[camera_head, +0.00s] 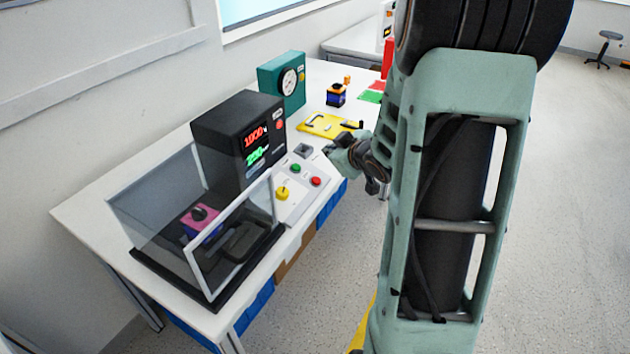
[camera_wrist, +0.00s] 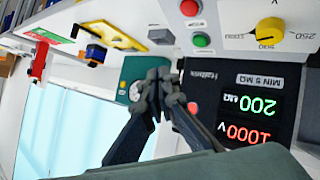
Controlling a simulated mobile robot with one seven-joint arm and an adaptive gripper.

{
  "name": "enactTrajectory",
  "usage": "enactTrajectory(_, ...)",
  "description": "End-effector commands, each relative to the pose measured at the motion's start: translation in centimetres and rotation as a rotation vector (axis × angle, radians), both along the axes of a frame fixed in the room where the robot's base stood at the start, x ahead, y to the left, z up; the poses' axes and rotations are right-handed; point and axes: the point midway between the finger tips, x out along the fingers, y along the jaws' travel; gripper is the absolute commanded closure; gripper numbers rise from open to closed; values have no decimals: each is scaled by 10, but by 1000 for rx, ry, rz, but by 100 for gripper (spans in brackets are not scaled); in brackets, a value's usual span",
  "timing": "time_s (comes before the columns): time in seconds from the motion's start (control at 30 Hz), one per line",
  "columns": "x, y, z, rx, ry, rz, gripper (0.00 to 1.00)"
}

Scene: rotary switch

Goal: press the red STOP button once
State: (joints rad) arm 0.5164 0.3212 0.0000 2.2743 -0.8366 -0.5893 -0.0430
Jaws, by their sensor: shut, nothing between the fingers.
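A red button (camera_head: 316,181) sits on the sloped light panel (camera_head: 297,203) in front of the black tester, beside a green button (camera_head: 295,168) and a yellow knob (camera_head: 281,193). In the wrist view, which is upside down, the red button (camera_wrist: 190,7) is at the top edge, with the green button (camera_wrist: 201,40) below it. A second red spot shows on the tester's face (camera_wrist: 192,107). No STOP label is readable. My gripper (camera_head: 331,150) is shut and empty, apart from the buttons, to the panel's upper right; its fingertips show mid-frame in the wrist view (camera_wrist: 168,88).
The black tester (camera_head: 230,130) shows a red 1000 and a green 200. A clear-walled enclosure (camera_head: 150,200) with a pink-topped block (camera_head: 202,226) stands at the near left. A teal gauge box (camera_head: 270,80) and a yellow plate (camera_head: 318,126) stand behind.

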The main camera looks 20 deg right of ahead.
Motion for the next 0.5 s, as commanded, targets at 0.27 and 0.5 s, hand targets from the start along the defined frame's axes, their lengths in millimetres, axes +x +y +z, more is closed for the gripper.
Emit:
enactTrajectory(0.27,1,0,-2,-1,-1,0,100)
enactTrajectory(0.5,5,3,-20,-2,-2,1,100)
